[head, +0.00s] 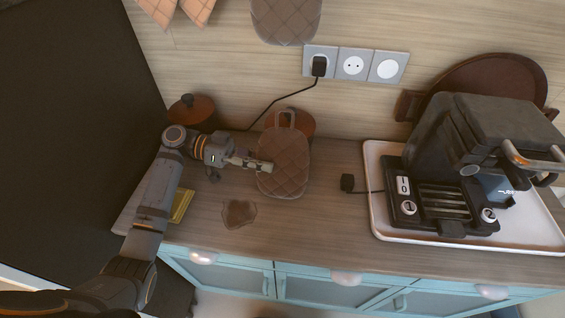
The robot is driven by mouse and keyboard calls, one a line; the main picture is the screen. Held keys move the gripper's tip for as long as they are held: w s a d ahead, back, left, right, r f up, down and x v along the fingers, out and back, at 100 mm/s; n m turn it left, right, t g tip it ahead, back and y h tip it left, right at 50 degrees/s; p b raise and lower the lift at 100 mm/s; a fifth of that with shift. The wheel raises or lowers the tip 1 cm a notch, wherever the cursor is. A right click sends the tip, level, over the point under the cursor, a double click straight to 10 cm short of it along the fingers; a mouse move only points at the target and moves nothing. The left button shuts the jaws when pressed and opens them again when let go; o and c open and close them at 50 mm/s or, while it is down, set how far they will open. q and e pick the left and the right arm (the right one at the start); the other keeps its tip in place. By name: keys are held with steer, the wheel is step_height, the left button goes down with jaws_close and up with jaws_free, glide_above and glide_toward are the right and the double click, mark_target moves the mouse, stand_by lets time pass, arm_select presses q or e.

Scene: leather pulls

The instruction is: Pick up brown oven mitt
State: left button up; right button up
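The brown oven mitt (286,165) is a quilted pad with a loop at its top. It stands out in front of a reddish pot at the back of the counter; I cannot tell whether it leans there or is off the counter. My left gripper (266,167) comes in from the left, with its fingertips over the mitt's left edge. The fingers look close together, but whether they grip the mitt is unclear. My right gripper is not in view.
A small brown dish (239,213) lies in front. Reddish pots (193,108) stand behind. A quilted piece (287,18) hangs on the wall near sockets (354,64).

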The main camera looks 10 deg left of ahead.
mark_target(282, 163)
arm_select(q)
steer(key=d, duration=0.1)
steer(key=d+p, duration=0.1)
steer(key=d, duration=0.1)
steer(key=d+p, duration=0.1)
steer(key=d, duration=0.1)
steer(key=shift+s+d+f, duration=0.1)
steer(key=shift+d+f, duration=0.05)
steer(key=shift+f, duration=0.2)
steer(key=c, duration=0.5)
jaws_close()
steer(key=shift+r, duration=0.1)
steer(key=shift+r+b, duration=0.3)
steer(key=shift+r, duration=0.05)
steer(key=s+d+r+b, duration=0.1)
steer(key=s+d+r, duration=0.2)
steer(key=s+r, duration=0.3)
steer(key=s+d+r+b, duration=0.2)
steer(key=s+d+r, duration=0.1)
steer(key=s+r, duration=0.3)
steer(key=shift+s+d, duration=0.15)
steer(key=shift+d, duration=0.1)
